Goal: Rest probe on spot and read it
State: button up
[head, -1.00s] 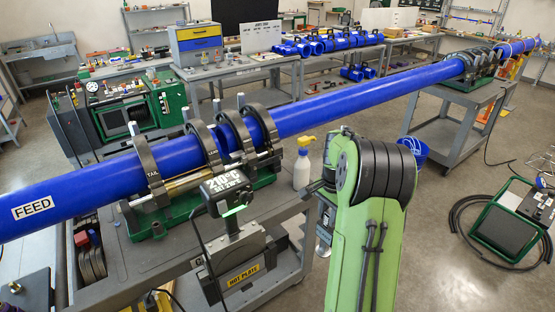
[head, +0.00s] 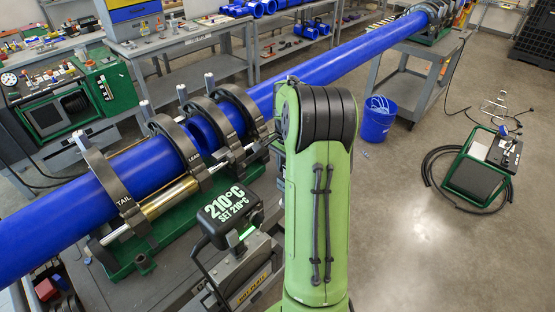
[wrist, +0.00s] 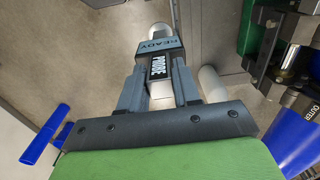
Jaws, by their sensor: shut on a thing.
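In the wrist view, my gripper (wrist: 160,88) is shut on a dark grey probe (wrist: 158,64) with a small display that says READY. A pale, rounded tip sticks out beyond the probe body, over grey floor or bench, and touches nothing that I can make out. In the head view my green arm hides the gripper and probe. The hot plate (head: 250,287) stands in its holder left of my arm; its display (head: 228,212) reads 210°C, set 210°C. I cannot make out the spot to be measured.
A blue pipe (head: 335,75) runs through black clamps (head: 245,115) on a green base (head: 165,240) left of my arm. Behind my arm stands a blue bucket (head: 378,118). A green-framed unit (head: 483,165) with a black hose lies at right. Floor between is open.

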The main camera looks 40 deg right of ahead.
jog(key=shift+s+r, duration=0.15)
jog(key=shift+s, duration=0.3)
jog(key=shift+w+a+f, duration=0.2)
jog(key=shift+w+a, duration=0.1)
jog(key=shift+a, duration=0.1)
jog(key=a+f+b, duration=0.2)
jog(key=a+b, duration=0.3)
jog(key=a, duration=0.4)
jog(key=shift+s+a+b, duration=0.2)
jog(key=shift+a+b, duration=0.1)
jog(key=shift+a, duration=0.05)
jog(key=shift+f+b, duration=0.5)
jog(key=shift+f, duration=0.15)
dwell(0.4)
jog(key=shift+s+f, duration=0.15)
dwell(2.3)
